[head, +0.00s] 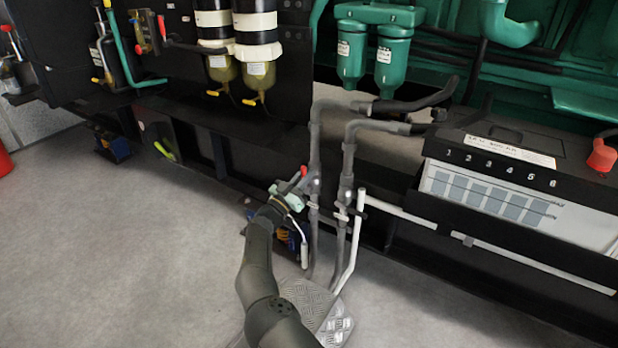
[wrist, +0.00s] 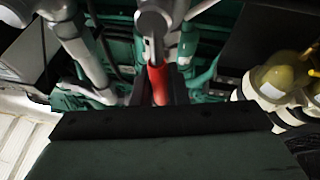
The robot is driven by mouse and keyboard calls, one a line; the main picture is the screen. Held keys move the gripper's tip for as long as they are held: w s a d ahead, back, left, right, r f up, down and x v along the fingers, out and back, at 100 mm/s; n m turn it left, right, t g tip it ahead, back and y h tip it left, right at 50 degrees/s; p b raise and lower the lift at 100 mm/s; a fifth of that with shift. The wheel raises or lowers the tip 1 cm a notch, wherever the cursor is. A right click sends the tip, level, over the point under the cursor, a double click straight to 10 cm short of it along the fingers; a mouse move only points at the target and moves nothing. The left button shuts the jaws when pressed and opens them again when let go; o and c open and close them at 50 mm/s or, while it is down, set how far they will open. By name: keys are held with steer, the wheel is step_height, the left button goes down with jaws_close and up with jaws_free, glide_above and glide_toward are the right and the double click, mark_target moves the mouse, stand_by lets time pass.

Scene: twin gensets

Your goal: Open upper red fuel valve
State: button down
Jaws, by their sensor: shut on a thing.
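The red valve handle (head: 302,173) sits on the left of two grey vertical pipes, near the middle of the head view. It points up, slightly tilted. In the wrist view the red handle (wrist: 158,84) stands between the two dark fingers, below a grey pipe fitting (wrist: 155,20). My gripper (head: 294,190) reaches this handle from the lower left. The gripper (wrist: 159,92) is shut on the handle, with a finger on either side. In the head view the gripper partly hides the handle's lower part and the valve body.
A second grey pipe (head: 347,165) and a white pipe (head: 355,240) stand close to the right. A battery box (head: 520,190) is further right. Yellow-bowled filters (head: 258,75) hang at upper left. A checker-plate step (head: 335,318) lies below. The grey floor at left is clear.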

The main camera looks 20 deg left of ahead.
steer(key=shift+d+m, duration=0.1)
steer(key=shift+m, duration=0.3)
steer(key=c, duration=1.4)
jaws_free()
steer(key=shift+s, duration=0.1)
steer(key=p+v, duration=0.4)
steer(key=v, duration=1.3)
steer(key=shift+a, duration=0.25)
steer(key=shift+s, duration=0.1)
